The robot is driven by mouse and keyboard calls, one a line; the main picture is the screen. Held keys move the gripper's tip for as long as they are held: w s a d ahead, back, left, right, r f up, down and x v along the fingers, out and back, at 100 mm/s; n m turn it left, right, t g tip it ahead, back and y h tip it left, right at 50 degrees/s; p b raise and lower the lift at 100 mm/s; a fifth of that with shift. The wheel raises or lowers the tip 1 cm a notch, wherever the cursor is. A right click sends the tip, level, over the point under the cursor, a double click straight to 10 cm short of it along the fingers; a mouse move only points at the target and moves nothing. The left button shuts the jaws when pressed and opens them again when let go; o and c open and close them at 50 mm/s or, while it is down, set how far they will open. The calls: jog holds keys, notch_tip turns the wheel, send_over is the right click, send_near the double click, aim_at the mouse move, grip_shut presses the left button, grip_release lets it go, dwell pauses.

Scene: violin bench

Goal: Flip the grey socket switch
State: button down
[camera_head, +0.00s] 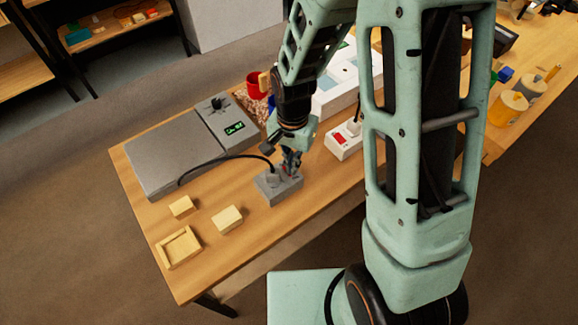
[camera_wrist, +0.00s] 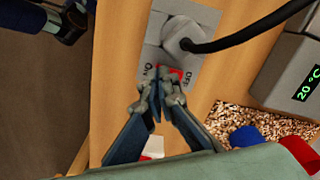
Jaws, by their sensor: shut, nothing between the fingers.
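The grey socket (camera_head: 275,191) sits on the wooden table near its front edge, with a grey plug and black cable in it. In the wrist view, the grey socket (camera_wrist: 204,19) shows the plug at its upper part and a red switch (camera_wrist: 170,72) between the printed words ON and OFF. My gripper (camera_head: 291,168) is over the switch end of the socket. In the wrist view, the closed fingertips of my gripper (camera_wrist: 157,92) are at the red switch and cover part of it. I cannot tell whether they touch it or which way the switch is tilted.
A white socket (camera_head: 343,142) with a red switch stands to the right. A grey hotplate-like device (camera_head: 165,157) with a green display lies behind left. Wood blocks (camera_head: 227,219) and a small wooden tray (camera_head: 179,249) are front left. A red mug (camera_head: 257,85) stands behind.

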jog(key=shift+r+p, duration=2.15)
jog(key=shift+r, duration=1.2)
